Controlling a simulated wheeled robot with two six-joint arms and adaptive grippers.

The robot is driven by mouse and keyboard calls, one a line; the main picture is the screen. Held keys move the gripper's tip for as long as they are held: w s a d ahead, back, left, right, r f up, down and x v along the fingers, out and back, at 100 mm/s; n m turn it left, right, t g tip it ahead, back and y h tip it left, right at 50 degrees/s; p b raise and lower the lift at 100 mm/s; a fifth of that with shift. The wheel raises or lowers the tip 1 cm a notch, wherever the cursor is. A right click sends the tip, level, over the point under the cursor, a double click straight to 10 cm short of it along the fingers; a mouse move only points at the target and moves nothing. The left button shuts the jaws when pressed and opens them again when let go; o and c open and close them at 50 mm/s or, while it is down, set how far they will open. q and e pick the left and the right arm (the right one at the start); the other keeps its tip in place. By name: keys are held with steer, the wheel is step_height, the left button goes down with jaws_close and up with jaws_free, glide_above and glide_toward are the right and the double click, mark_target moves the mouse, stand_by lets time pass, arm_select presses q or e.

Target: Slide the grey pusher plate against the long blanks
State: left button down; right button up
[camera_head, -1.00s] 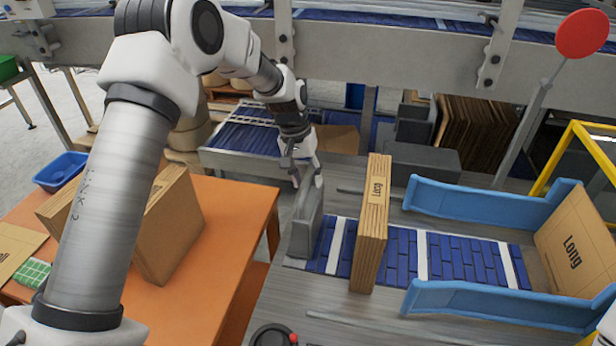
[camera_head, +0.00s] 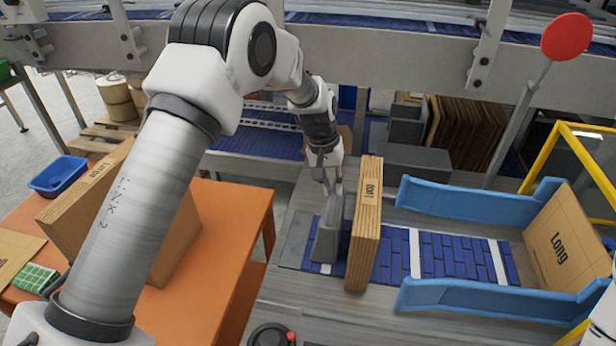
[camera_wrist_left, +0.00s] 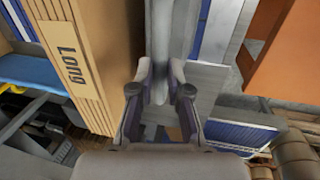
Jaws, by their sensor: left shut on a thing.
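The grey pusher plate (camera_head: 328,240) stands upright on the blue belt, just left of the long blanks. The long blanks (camera_head: 365,230) are an upright brown stack labelled "Long". My left gripper (camera_head: 331,188) is shut on the top of the pusher plate. The left wrist view shows the plate (camera_wrist_left: 159,40) between the two fingers (camera_wrist_left: 160,88), with the long blanks (camera_wrist_left: 85,60) close on its left. At most a narrow gap separates plate and blanks; I cannot tell whether they touch. My right gripper is not in view.
Blue side rails (camera_head: 470,204) flank the belt (camera_head: 455,255) right of the stack, and that stretch is clear. A brown "Long" panel (camera_head: 570,240) stands at its far end. An orange table (camera_head: 235,215) with cartons is at left. A yellow frame (camera_head: 548,160) stands at right.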

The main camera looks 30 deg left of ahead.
arm_select(q)
steer(key=d, duration=0.2)
steer(key=shift+w+d, duration=0.35)
steer(key=shift+w, duration=0.05)
steer(key=shift+a, duration=0.1)
steer(key=c, duration=1.4)
jaws_free()
steer(key=shift+o, duration=1.3)
steer(key=shift+f, duration=0.1)
steer(key=shift+w+f, duration=0.1)
steer(key=shift+w, duration=0.05)
steer(key=shift+r, duration=0.35)
step_height(320, 180, up, 11)
steer(key=a, duration=0.2)
steer(key=shift+s+a, duration=0.15)
steer(key=shift+s, duration=0.1)
